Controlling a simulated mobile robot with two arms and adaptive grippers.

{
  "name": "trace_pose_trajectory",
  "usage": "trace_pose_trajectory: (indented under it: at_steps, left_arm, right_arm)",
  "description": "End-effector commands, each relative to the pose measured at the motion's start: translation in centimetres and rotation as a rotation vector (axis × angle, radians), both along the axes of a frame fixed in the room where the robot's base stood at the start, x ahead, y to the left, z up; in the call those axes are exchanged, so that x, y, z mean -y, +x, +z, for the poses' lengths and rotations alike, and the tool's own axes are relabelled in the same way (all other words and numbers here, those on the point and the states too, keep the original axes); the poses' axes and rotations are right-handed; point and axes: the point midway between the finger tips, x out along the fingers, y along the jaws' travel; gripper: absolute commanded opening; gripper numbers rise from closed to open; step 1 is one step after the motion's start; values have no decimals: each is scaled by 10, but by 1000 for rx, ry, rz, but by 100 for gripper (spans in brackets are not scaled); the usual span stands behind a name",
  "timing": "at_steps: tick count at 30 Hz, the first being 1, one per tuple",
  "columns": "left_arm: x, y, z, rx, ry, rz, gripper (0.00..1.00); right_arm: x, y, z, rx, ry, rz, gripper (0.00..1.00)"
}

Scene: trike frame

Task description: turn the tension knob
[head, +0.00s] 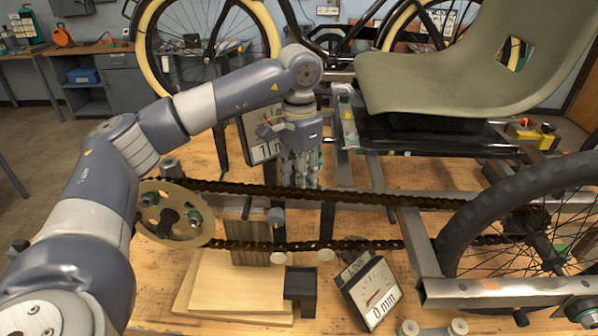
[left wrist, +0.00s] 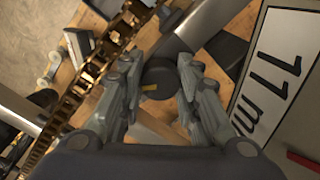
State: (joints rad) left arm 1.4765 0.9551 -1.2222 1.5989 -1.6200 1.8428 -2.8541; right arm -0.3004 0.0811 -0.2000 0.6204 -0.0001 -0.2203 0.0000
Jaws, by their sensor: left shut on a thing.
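The tension knob (left wrist: 160,80) is dark and round with a small yellow mark, and it sits between the fingertips of my left gripper (left wrist: 159,64) in the left wrist view. The gripper is shut on it. In the head view my left gripper (head: 300,182) points down behind the upper run of the chain (head: 340,196), beside the metal frame. The knob cannot be made out there. My right gripper is in neither view.
The chain runs from a tan sprocket (head: 172,213) to the black rear wheel (head: 520,225). A gauge (head: 372,293) reading 0 mm stands in front. A numbered sign (left wrist: 275,72) is close to the gripper's right. The seat (head: 450,70) overhangs the frame.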

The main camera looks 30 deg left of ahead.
Motion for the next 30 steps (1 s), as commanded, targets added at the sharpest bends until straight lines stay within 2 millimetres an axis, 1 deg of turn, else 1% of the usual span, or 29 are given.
trace_pose_trajectory:
  at_steps: [1,3,10,16,29,30]
  left_arm:
    - [0,-1,2,-6,2,-25,6]
    - [0,-1,2,-5,3,-55,6]
    - [0,-2,0,-6,2,-126,6]
    - [0,-2,-1,-6,1,-155,6]
    - [1,-2,-2,-7,1,-162,6]
    - [1,-2,-2,-7,1,-162,35]
  right_arm:
    - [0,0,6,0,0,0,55]
    - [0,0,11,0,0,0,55]
    - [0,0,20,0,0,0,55]
    - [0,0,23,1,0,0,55]
    - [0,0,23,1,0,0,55]
    - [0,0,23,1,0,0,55]
